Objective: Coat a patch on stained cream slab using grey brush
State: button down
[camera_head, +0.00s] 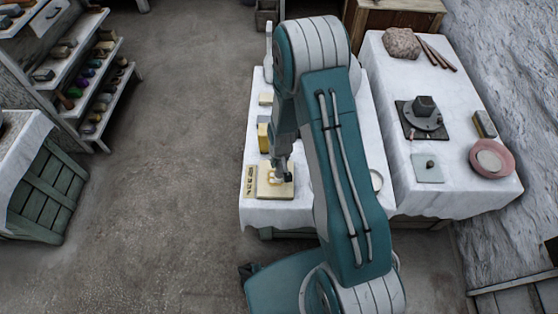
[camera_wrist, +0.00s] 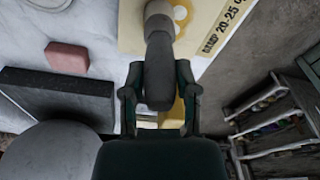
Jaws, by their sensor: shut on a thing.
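The cream slab (camera_head: 284,192) lies near the front left of the white-draped table, beneath my gripper (camera_head: 279,174). In the wrist view the slab (camera_wrist: 207,40) is at the top, with a yellow stain and printed lettering. The grey brush (camera_wrist: 159,62) is between the two fingers of my gripper (camera_wrist: 160,92), which is shut on it. The brush points to the top of the wrist view and overlaps the slab near the stain. Its tip is hard to make out, and I cannot tell whether it touches the slab.
A pink block (camera_wrist: 67,57) and a dark block (camera_wrist: 62,92) are left of my gripper in the wrist view. Another table to the right holds a pink bowl (camera_head: 506,165) and a dark turntable (camera_head: 424,122). Open floor (camera_head: 170,180) is to the left.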

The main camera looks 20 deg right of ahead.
jog(key=shift+s+a, duration=0.2)
jog(key=shift+s, duration=0.4)
jog(key=shift+s+a, duration=0.2)
jog(key=shift+s, duration=0.35)
jog(key=shift+w+d, duration=0.25)
jog(key=shift+w, duration=0.5)
jog(key=shift+w+d, duration=0.25)
jog(key=shift+w, duration=0.45)
jog(key=shift+s+a+r, duration=0.25)
jog(key=shift+s+r, duration=0.5)
jog(key=shift+w, duration=0.15)
